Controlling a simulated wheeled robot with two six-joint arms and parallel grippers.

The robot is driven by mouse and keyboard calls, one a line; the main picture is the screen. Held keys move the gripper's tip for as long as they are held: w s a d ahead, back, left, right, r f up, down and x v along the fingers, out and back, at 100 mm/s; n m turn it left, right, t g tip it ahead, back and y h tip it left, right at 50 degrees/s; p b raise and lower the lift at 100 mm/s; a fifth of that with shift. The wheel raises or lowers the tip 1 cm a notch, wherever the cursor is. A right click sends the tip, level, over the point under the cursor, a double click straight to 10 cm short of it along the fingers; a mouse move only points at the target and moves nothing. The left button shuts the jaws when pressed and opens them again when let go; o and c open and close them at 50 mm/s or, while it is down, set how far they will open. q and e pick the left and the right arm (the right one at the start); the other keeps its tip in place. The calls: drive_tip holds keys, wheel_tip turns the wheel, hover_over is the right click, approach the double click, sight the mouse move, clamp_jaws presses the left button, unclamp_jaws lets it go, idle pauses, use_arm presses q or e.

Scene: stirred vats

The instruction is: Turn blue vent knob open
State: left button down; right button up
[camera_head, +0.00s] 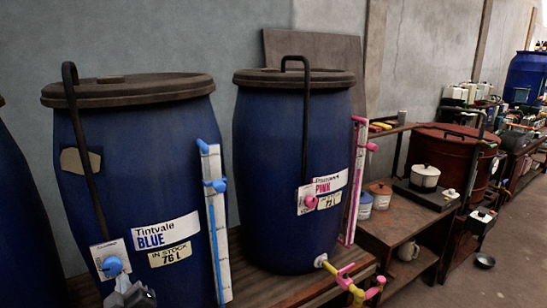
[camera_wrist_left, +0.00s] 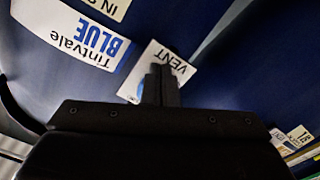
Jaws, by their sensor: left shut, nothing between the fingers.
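The blue vent knob (camera_head: 112,266) sits on a white plate (camera_head: 106,252) low on the front of the left blue vat (camera_head: 135,180), labelled "Tintvale BLUE". My left gripper (camera_head: 126,284) is just below and in front of the knob, its fingers shut and empty. In the left wrist view the shut fingers (camera_wrist_left: 160,80) cover most of the knob, and a sliver of blue (camera_wrist_left: 141,92) shows beside them. The plate there reads "VENT" (camera_wrist_left: 158,62). Whether the fingers touch the knob cannot be told. My right gripper is not in view.
A white gauge strip with blue fittings (camera_head: 215,220) stands right of the knob. A dark pipe (camera_head: 85,150) runs down to the vent plate. A pink-labelled vat (camera_head: 290,170) stands to the right, with a pink and yellow tap (camera_head: 350,285) below. A wooden shelf (camera_head: 400,230) is beyond.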

use_arm(q)
drive_tip(key=shift+w+a, duration=0.1)
drive_tip(key=shift+w, duration=0.05)
drive_tip(key=shift+a+r, duration=0.1)
drive_tip(key=shift+r, duration=0.25)
idle(0.6)
drive_tip(key=shift+b, duration=0.3)
drive_tip(key=shift+w+d+r+b, duration=0.1)
drive_tip(key=shift+d+r+b, duration=0.1)
drive_tip(key=shift+b, duration=0.2)
drive_tip(key=shift+d, duration=0.1)
drive_tip(key=b+v, duration=0.1)
drive_tip(key=v, duration=0.5)
drive_tip(key=shift+d+f, duration=0.15)
drive_tip(key=shift+f, duration=0.25)
